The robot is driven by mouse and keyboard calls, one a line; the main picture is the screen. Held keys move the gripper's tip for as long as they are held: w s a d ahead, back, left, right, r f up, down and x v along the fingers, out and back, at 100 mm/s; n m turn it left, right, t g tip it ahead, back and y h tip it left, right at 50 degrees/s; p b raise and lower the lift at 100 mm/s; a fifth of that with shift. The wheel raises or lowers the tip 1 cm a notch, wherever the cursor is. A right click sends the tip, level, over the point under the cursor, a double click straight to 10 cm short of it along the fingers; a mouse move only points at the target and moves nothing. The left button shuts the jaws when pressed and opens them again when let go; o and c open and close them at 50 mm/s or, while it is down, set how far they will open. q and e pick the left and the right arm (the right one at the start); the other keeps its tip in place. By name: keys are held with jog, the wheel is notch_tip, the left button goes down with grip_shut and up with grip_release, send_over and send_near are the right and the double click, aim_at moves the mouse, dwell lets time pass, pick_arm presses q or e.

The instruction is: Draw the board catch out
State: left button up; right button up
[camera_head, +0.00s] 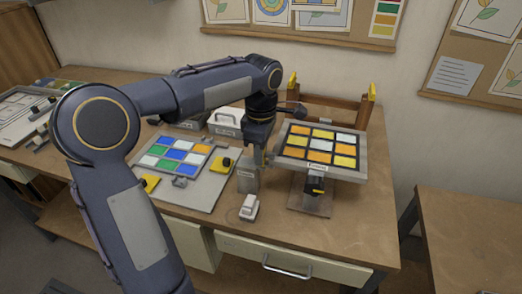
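The board (352,173) is a tilted grey-framed panel with orange, yellow and pale panes, standing on a metal stand (309,203). My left gripper (258,158) points down beside the board's left edge, above a small grey box. Its fingers are small and partly hidden, so I cannot tell whether they are open or shut. My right gripper is not in view.
A grey plate (196,196) with a blue, green and white pane panel lies left on the wooden table (280,238). A grey box (247,179) and a small white item (249,208) stand near the front. Another table (470,235) stands right.

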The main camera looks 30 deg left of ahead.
pick_arm(q)
grip_shut()
jog(key=shift+s+a, duration=0.25)
jog(key=shift+a, duration=0.7)
jog(key=shift+s+a, duration=0.2)
jog(key=shift+a, duration=0.7)
jog(key=shift+o, duration=2.2)
grip_release()
jog(key=shift+a, duration=0.1)
notch_tip(320, 180, up, 8)
jog(key=shift+p, duration=0.35)
jog(key=shift+f, duration=0.1)
